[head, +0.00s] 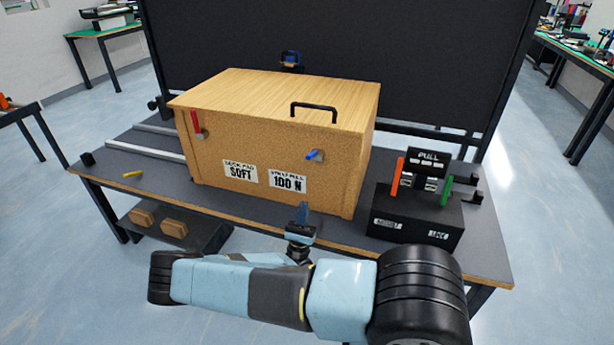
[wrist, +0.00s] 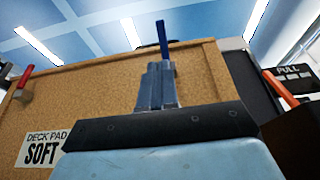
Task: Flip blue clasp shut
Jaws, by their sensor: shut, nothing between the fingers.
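A wooden box (head: 265,150) with a cork-like front stands on the dark bench. The blue clasp (head: 314,155) is on the right part of its front, and its lever sticks out from the face. In the wrist view the blue clasp (wrist: 161,34) shows as an upright blue bar just beyond my fingertips, its lower part hidden by them. My gripper (head: 303,208) is shut and empty, in front of the box and below the clasp. The fingers also show in the wrist view (wrist: 159,68). In the head view they are apart from the clasp; contact cannot be told in the wrist view.
A red clasp (head: 196,124) is on the front's left side. A black unit marked PULL (head: 415,210), with orange and green levers, stands right. A yellow piece (head: 133,174) lies left. A dark panel (head: 340,50) stands behind.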

